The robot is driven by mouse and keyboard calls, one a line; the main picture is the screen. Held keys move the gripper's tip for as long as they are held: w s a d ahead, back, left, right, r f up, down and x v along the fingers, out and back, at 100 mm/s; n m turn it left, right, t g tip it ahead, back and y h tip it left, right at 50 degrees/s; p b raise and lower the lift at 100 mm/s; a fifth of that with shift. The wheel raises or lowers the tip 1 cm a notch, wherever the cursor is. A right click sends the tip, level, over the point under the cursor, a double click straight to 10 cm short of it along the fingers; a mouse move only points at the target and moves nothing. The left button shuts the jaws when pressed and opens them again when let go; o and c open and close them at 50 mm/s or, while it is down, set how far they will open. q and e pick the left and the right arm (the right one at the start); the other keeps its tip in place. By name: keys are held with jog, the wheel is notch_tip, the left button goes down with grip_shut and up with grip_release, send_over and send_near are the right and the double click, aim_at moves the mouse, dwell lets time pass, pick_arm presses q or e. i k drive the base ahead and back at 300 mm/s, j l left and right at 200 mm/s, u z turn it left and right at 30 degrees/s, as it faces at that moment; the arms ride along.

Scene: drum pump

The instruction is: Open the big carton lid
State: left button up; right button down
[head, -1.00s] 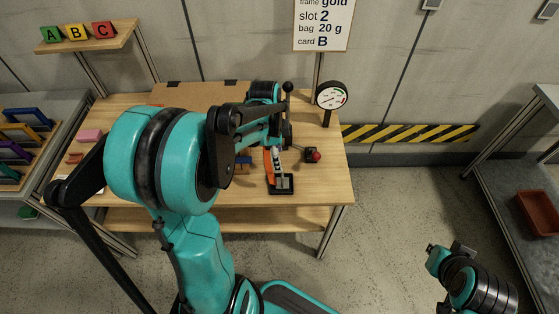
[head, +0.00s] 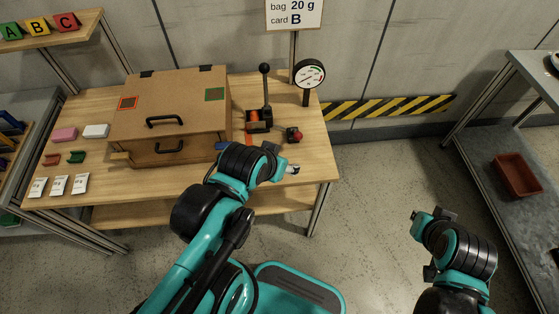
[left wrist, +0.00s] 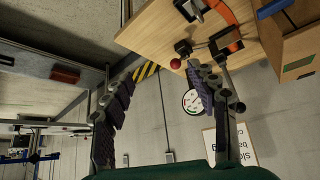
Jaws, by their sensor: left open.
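The big carton (head: 205,125) is a brown box on the wooden table, left of centre in the head view. Its lid (head: 170,92) lies shut, with a black handle (head: 163,121) near the front edge and a red and a green square on top. A second handle (head: 169,147) is on the front wall. My left gripper (head: 288,168) is open and empty, right of the carton at the table's front edge. In the left wrist view its fingers (left wrist: 163,95) are spread, with the carton (left wrist: 292,48) at the right edge. My right gripper (head: 433,216) hangs over the floor, apart from everything; its jaws are unclear.
A black lever device (head: 259,118), a red-knobbed control (head: 294,134) and a gauge (head: 309,73) stand right of the carton. Pink (head: 65,134) and white (head: 96,131) blocks and several white packets (head: 59,185) lie left. A red bin (head: 517,175) is on the right shelf.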

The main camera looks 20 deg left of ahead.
aim_at(152, 104)
jog(key=u, duration=1.8)
